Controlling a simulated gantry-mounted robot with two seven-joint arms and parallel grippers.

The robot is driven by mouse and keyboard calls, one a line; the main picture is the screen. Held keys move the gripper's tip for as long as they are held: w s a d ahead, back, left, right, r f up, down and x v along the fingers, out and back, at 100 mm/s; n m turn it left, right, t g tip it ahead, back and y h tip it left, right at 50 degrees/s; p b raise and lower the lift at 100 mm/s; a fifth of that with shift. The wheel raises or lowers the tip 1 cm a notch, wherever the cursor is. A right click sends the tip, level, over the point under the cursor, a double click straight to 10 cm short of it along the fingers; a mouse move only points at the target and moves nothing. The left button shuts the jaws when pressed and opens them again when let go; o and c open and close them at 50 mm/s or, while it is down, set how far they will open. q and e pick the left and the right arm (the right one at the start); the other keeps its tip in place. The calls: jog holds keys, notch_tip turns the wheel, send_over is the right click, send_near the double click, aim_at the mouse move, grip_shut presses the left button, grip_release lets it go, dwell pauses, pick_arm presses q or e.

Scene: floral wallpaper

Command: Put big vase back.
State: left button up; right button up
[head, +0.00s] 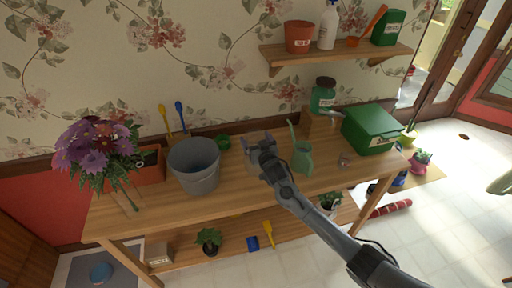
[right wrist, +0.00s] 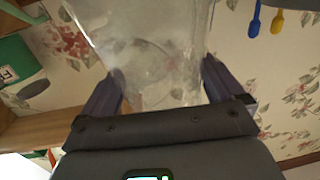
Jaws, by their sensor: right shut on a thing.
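The big vase looks like clear glass (right wrist: 145,40); in the right wrist view it fills the space between the two fingers. My right gripper (right wrist: 162,85) is shut on it, with one finger on each side. In the head view the right gripper (head: 258,140) is over the middle of the wooden table, and the faint, see-through vase (head: 254,159) is at its fingers, partly hidden. I cannot tell whether the vase touches the table. My left gripper is not in view.
A grey bucket (head: 195,168) stands left of the vase, a green watering can (head: 303,158) close on its right. A green box (head: 370,130) is at the table's right end, purple flowers (head: 98,146) at the left.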

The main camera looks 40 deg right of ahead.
aim_at(252, 140)
jog(key=shift+f, duration=1.55)
jog(key=shift+f, duration=0.15)
jog(key=o, duration=1.7)
jog(key=shift+f, duration=0.1)
jog(key=shift+r, duration=0.2)
